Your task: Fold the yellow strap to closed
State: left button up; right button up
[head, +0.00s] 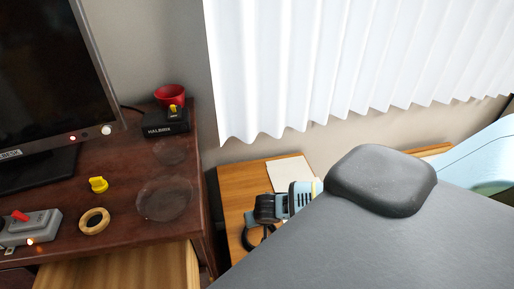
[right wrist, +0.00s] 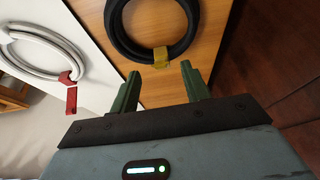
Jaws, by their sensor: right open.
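The yellow strap (right wrist: 161,57) is a small flap at the near edge of a coiled black cable (right wrist: 112,18) on a wooden top in the right wrist view. I cannot tell whether it wraps around the cable. My right gripper (right wrist: 160,70) has two green fingers. They stand apart, one on each side of the strap's near end, with nothing seen gripped between them. Contact with the strap is not clear. In the head view my right wrist is over the small wooden table (head: 236,181), and the strap cannot be made out. My left gripper is not in view.
A pale coiled cable with a red strap (right wrist: 70,100) lies on a white sheet beside the black coil. White curtains hang behind.

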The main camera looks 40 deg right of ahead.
jog(key=shift+x, duration=1.55)
jog(key=shift+s, duration=0.1)
jog(key=c, duration=1)
